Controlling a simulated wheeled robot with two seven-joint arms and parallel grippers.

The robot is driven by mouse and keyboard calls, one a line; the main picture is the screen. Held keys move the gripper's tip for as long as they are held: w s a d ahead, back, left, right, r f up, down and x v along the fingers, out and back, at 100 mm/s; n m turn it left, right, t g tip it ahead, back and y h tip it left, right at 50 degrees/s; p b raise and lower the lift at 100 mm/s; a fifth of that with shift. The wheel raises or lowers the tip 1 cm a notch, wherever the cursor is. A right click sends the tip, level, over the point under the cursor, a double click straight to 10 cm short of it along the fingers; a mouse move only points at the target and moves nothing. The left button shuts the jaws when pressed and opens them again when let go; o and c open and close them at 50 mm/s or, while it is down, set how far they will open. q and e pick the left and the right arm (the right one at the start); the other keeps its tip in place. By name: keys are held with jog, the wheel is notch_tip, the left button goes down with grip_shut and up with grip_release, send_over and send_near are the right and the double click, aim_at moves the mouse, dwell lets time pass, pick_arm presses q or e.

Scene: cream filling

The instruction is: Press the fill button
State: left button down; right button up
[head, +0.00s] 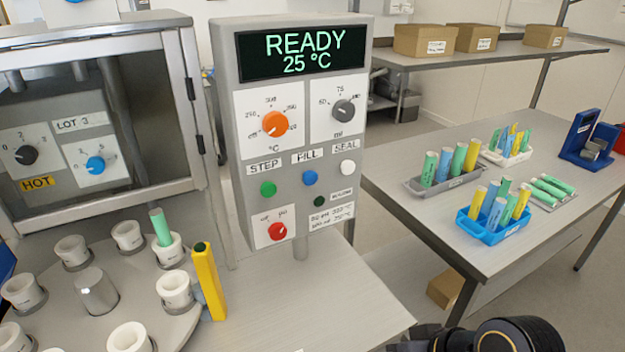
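The blue fill button (309,178) sits under the FILL label in the middle of the grey control panel (232,120). A green button (267,188) under STEP is to its left and a white button (347,167) under SEAL is to its right. The display (300,52) reads READY 25 °C. My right arm shows at the bottom edge, with dark parts of what looks like my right gripper (428,340), low and well away from the panel. Its fingers cannot be made out. My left gripper is not in view.
A carousel (62,312) with several white cups and a green tube (160,227) stands at lower left, beside a yellow post (208,282). The right table (400,190) holds racks of coloured tubes. The bench in front of the panel is clear.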

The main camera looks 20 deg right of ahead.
grip_shut()
dwell(1.4)
